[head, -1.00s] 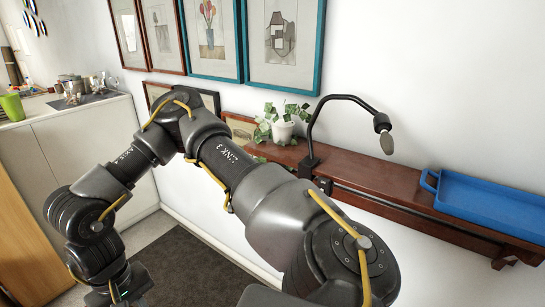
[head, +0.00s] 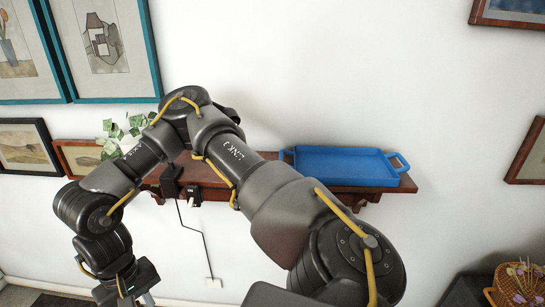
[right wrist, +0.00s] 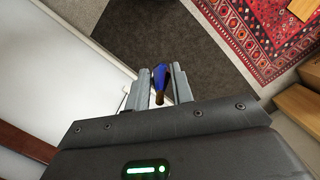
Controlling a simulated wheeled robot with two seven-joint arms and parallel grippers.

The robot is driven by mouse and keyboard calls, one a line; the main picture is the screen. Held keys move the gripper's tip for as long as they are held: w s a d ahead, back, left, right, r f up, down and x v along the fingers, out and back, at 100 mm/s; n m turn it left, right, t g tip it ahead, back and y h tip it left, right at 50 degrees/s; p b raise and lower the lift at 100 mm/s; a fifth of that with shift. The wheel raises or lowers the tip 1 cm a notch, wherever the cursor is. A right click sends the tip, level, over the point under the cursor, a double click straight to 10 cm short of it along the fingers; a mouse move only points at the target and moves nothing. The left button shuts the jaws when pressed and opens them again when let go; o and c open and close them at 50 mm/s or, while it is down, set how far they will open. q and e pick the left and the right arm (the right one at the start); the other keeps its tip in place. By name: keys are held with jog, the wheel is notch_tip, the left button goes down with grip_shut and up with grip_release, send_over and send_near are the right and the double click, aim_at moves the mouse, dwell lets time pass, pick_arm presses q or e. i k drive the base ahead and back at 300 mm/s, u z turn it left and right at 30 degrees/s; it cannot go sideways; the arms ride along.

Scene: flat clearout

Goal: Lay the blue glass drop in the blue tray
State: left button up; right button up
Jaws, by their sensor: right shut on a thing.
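The blue tray (head: 345,178) sits on the right end of the brown wall shelf in the head view, and its visible inside is empty. My right arm crosses the middle of the head view, and its gripper is at the lower left, below the shelf and left of the tray. In the right wrist view my right gripper (right wrist: 161,88) is shut on the blue glass drop (right wrist: 160,78), a deep blue piece with a brownish end, held between the two fingers. The drop does not show in the head view. My left gripper is not in view.
A wicker basket (head: 507,285) stands at the lower right. A red patterned rug (right wrist: 262,35) shows in the wrist view.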

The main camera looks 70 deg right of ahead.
aim_at(310, 166)
jog(key=z, duration=1.75)
